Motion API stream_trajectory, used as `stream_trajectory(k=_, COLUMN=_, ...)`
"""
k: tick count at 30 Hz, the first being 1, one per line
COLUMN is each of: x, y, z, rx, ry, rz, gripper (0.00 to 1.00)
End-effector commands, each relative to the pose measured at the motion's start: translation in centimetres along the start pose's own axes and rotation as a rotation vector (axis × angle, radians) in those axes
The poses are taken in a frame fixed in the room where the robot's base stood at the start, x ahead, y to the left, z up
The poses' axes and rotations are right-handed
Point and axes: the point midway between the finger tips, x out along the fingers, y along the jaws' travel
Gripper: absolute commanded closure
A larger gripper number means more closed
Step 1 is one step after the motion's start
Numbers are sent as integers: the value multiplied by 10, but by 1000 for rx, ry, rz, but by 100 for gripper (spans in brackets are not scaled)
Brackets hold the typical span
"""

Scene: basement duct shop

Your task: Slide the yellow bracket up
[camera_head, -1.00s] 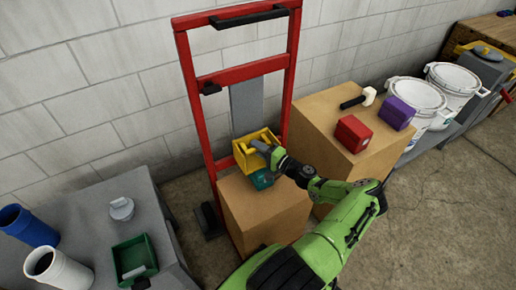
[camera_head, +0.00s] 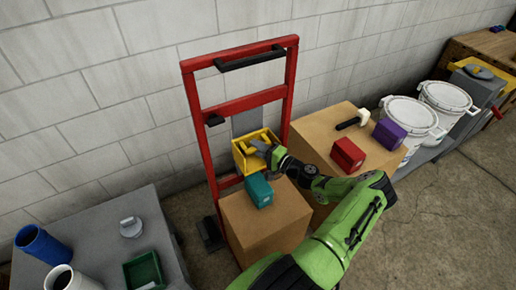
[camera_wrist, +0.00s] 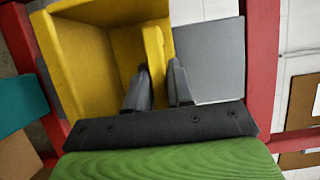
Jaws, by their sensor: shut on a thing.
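The yellow bracket (camera_head: 244,164) is an open, box-like yellow piece on the grey plate (camera_head: 247,121) of a red hand truck. It sits below the truck's middle crossbar and above a teal box. My gripper (camera_head: 262,148) reaches it from the front right. In the wrist view my gripper (camera_wrist: 157,80) has its two dark fingers on either side of a thin upright yellow wall of the bracket (camera_wrist: 85,65), shut on it. The fingertips partly hide that wall.
The red hand truck (camera_head: 196,104) leans by the block wall. The teal box (camera_head: 258,190) stands on a cardboard box (camera_head: 265,230) just below the bracket. A second carton (camera_head: 330,170) at right holds a red box (camera_head: 347,155), a purple box (camera_head: 390,136) and a white-headed hammer (camera_head: 362,118).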

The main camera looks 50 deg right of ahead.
Motion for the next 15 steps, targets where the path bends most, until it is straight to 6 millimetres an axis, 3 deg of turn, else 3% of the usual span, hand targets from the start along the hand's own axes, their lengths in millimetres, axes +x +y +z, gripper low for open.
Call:
stream_trajectory(k=2, x=1, y=-7, z=-1, rx=-6, ry=1, rz=-18, gripper=100)
stream_trajectory(k=3, x=1, y=-7, z=-1, rx=-7, ry=1, rz=-18, gripper=72)
stream_trajectory(k=6, x=1, y=-6, z=-1, rx=-6, ry=1, rz=-16, gripper=57)
stream_trajectory(k=15, x=-2, y=-4, z=-1, rx=-4, ry=2, rz=-10, gripper=57)
